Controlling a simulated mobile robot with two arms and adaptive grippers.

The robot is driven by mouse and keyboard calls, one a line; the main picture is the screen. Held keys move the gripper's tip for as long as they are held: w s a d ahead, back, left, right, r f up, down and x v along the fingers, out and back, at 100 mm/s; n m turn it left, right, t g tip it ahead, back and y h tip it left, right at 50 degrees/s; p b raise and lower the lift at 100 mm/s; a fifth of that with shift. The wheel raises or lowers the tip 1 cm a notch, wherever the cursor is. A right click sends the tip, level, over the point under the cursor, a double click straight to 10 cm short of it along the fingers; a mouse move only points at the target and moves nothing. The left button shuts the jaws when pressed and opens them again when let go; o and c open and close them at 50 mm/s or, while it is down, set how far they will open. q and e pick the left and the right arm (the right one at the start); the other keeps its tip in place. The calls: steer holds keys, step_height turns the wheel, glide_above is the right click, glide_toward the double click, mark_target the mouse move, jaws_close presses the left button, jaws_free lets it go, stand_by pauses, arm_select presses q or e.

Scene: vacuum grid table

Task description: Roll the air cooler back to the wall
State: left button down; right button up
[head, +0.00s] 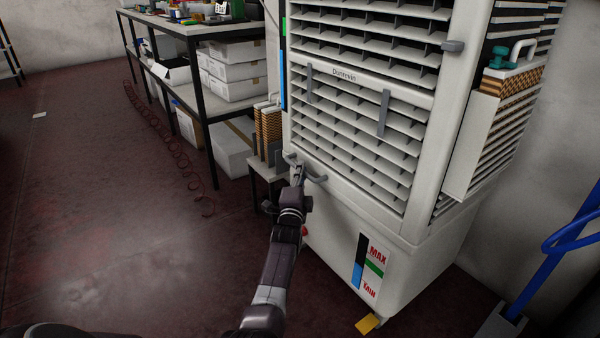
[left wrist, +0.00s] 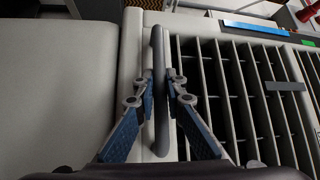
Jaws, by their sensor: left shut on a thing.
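The air cooler (head: 340,225) is a tall white-grey unit with louvres in front, standing upright right of centre. A dark bar handle (head: 318,179) sits low on its front, below the louvres. My left gripper (head: 297,165) reaches it from the front and is shut on the handle. In the left wrist view the handle (left wrist: 158,115) runs between the two blue-padded fingers of the left gripper (left wrist: 160,80). A yellow caster pedal (head: 368,323) shows at the cooler's base. The grey wall (head: 560,150) stands to the right and behind. My right gripper is out of view.
A black-framed shelf (head: 206,135) with boxes stands left of the cooler. A small stand (head: 268,170) with filter pads is close beside it. A blue tubular frame (head: 550,265) stands at right. A coiled hose (head: 190,165) hangs to the floor. The left floor (head: 90,200) is mostly clear.

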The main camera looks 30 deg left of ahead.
arm_select(q)
steer(key=shift+w+d+r, duration=0.2)
steer(key=c, duration=2.3)
jaws_free()
steer(key=shift+o, duration=1.3)
steer(key=shift+w+d+f, duration=0.1)
steer(key=shift+w+d, duration=0.05)
steer(key=shift+o, duration=0.3)
steer(key=shift+f, duration=0.1)
steer(key=shift+s+f, duration=0.15)
steer(key=shift+s, duration=0.4)
steer(key=v, duration=1.1)
steer(key=shift+d, duration=0.1)
